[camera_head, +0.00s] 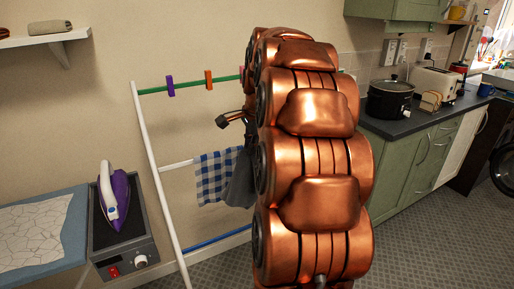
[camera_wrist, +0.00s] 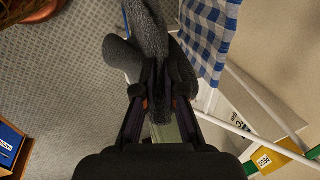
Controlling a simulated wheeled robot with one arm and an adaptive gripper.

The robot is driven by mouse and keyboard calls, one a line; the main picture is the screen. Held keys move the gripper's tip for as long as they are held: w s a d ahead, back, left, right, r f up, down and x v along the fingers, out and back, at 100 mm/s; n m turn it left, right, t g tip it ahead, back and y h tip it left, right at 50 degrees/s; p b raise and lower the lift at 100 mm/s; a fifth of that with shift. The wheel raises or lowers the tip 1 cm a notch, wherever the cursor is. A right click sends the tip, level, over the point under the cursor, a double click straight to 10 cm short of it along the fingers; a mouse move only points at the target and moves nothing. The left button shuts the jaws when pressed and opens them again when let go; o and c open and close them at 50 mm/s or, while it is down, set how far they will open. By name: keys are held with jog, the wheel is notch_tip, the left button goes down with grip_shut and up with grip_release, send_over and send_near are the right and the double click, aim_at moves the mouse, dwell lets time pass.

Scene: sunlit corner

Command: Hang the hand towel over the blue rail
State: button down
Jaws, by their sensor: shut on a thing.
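The hand towel, a dark grey cloth (camera_wrist: 150,35), is pinched between the fingertips of my gripper (camera_wrist: 161,78) in the wrist view. In the head view a grey cloth (camera_head: 240,184) hangs beside a blue-and-white checked cloth (camera_head: 213,178), partly hidden by my copper arm. The blue rail (camera_head: 213,239) is the lowest bar of the drying rack, near the floor and below both cloths. I see no cloth on its visible part; its right end is hidden behind my arm. The jaws are mostly hidden in the head view.
The rack's white post (camera_head: 158,185) stands left, with a white middle rail (camera_head: 178,164) and a green top rail (camera_head: 190,86) carrying purple and orange pegs. An iron (camera_head: 113,198) stands at left. A counter with a black cooker (camera_head: 390,99) is at right.

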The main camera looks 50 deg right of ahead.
jog(key=w+d+p, duration=0.2)
jog(key=w, duration=0.3)
notch_tip(320, 180, down, 21)
jog(key=b, duration=0.6)
jog(key=s+a+f+t+b, duration=0.35)
jog(key=s+b, duration=0.35)
jog(key=s, duration=0.3)
notch_tip(320, 180, down, 9)
jog(key=s+a+t+h+b, duration=0.1)
jog(key=s+t+h+b, duration=0.1)
jog(key=b, duration=1.6)
jog(key=shift+s+a+f+t, duration=0.15)
jog(key=shift+s+t, duration=0.25)
jog(key=shift+t, duration=0.15)
